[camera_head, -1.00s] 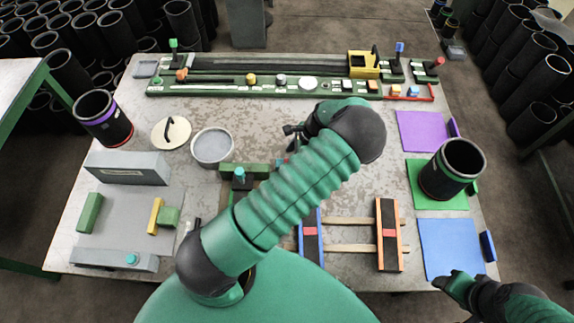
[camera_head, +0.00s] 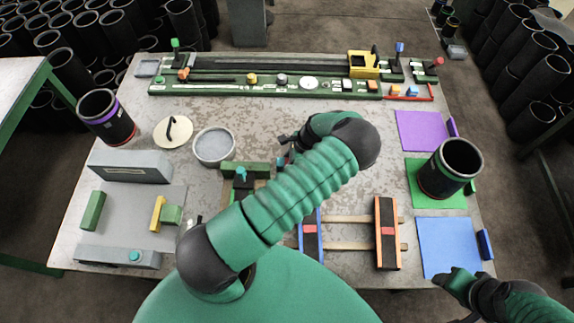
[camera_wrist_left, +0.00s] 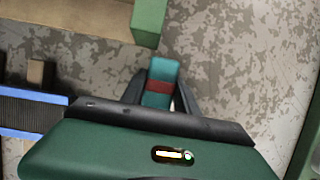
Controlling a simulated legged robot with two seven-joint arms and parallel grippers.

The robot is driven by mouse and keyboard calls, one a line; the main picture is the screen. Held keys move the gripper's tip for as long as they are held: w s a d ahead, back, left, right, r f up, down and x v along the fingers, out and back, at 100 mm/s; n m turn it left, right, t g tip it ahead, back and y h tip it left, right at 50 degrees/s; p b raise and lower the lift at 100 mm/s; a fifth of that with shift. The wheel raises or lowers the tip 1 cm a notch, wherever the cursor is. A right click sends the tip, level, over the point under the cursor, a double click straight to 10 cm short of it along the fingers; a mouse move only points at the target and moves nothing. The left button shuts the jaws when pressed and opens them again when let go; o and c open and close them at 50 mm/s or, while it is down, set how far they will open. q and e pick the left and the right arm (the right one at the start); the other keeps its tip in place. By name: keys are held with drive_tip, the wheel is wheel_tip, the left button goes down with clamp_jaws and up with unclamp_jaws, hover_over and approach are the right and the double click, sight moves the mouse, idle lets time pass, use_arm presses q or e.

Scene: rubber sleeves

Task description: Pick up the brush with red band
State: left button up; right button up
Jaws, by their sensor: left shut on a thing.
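The brush with a red band (camera_wrist_left: 160,84) shows in the left wrist view as a teal handle with a red band across it. My left gripper (camera_wrist_left: 161,98) is shut on it, with one dark finger on each side. The brush's lower end is hidden behind my gripper body. In the head view my left gripper (camera_head: 284,152) is over the middle of the table, largely hidden by my arm, and the brush cannot be made out clearly. My right gripper (camera_head: 450,284) is at the table's front right, away from the brush; its jaw opening is unclear.
A green stand (camera_head: 245,168) with a teal-topped piece is left of my left gripper. A rack with blue and orange rails (camera_head: 387,250) lies at front right. A black sleeve (camera_head: 449,170) stands on a green mat. A grey round dish (camera_head: 213,147) sits at left.

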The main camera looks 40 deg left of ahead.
use_arm(q)
drive_tip(key=shift+r, duration=0.1)
clamp_jaws()
drive_tip(key=shift+r, duration=0.2)
wheel_tip(320, 180, up, 10)
drive_tip(key=shift+f+b, duration=0.25)
drive_tip(key=shift+b, duration=0.55)
drive_tip(key=o, duration=0.5)
unclamp_jaws()
drive_tip(key=c, duration=0.5)
